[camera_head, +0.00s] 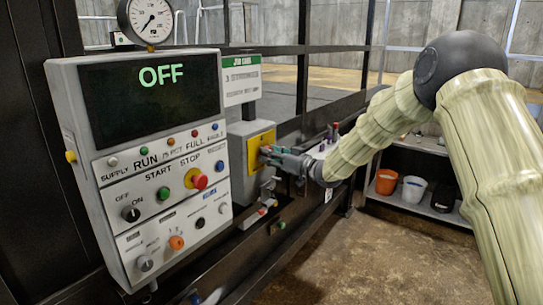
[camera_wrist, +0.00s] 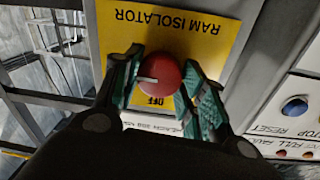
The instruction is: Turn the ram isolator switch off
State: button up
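The ram isolator is a grey box with a yellow plate (camera_head: 257,163); in the wrist view the yellow plate (camera_wrist: 215,22) reads RAM ISOLATOR upside down. Its round red knob (camera_wrist: 163,72) has a white pointer mark toward the picture's left. An OFF label shows just below the knob in that view; any other label is hidden. My gripper (camera_wrist: 163,65) has one green-padded finger on each side of the knob, and both appear to touch it. In the head view my gripper (camera_head: 268,153) is at the plate and covers the knob.
Left of the isolator stands a control panel (camera_head: 120,215) with buttons, lamps and a screen (camera_head: 150,95) reading OFF. A pressure gauge (camera_head: 150,20) tops it. A label sign (camera_head: 240,79) sits above the isolator. Buckets (camera_head: 413,190) stand on a shelf at right. The floor is clear.

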jog(key=shift+f+b, duration=0.1)
jog(key=shift+b, duration=0.35)
jog(key=n+y+b, duration=0.1)
jog(key=n+b, duration=1.7)
jog(key=b, duration=0.8)
jog(key=shift+f, duration=0.15)
jog(key=shift+n, duration=0.4)
jog(key=o, duration=1)
jog(key=shift+o, duration=0.2)
jog(key=shift+d, duration=0.15)
